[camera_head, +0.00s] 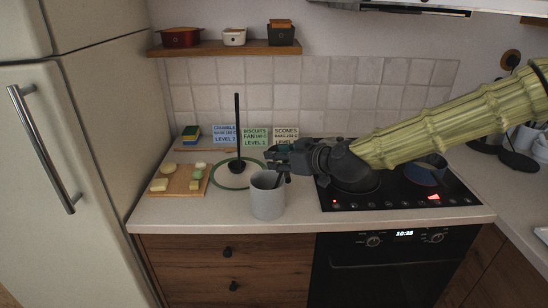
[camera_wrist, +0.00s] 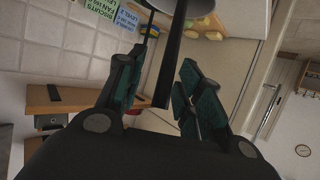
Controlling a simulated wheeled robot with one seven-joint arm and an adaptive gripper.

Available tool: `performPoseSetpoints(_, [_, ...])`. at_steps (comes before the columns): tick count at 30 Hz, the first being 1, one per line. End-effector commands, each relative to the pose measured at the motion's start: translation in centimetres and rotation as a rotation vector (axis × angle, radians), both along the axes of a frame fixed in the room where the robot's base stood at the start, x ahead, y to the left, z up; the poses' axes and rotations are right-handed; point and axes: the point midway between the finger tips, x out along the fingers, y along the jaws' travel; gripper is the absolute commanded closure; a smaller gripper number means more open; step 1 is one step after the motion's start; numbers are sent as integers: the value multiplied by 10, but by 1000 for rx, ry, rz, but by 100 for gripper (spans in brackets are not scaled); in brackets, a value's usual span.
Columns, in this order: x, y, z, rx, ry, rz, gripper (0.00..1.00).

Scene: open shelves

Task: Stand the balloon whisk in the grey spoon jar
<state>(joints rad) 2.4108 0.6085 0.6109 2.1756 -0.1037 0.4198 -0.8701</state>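The grey spoon jar (camera_head: 268,199) stands upright near the counter's front edge, left of the hob. My gripper (camera_head: 270,162) is just above the jar's rim. In the wrist view its green-padded fingers (camera_wrist: 160,85) stand apart on either side of the black handle, with a gap visible on the left.
A tall black utensil (camera_head: 238,130) stands upright in a green-rimmed round dish (camera_head: 226,186) behind the jar. A board with food pieces (camera_head: 171,188) lies at left. Recipe cards (camera_head: 254,136) lean behind. The hob (camera_head: 400,190) is right.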

Motion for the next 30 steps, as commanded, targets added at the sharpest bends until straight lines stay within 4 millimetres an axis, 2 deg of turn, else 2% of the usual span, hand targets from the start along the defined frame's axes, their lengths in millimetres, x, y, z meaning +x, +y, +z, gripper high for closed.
performPoseSetpoints(15, [-46, -39, 25, 1, -1, 0, 64])
performPoseSetpoints(22, [-57, -48, 30, 0, 0, 0, 64])
performPoseSetpoints(30, [-59, -50, 31, 0, 1, 1, 64])
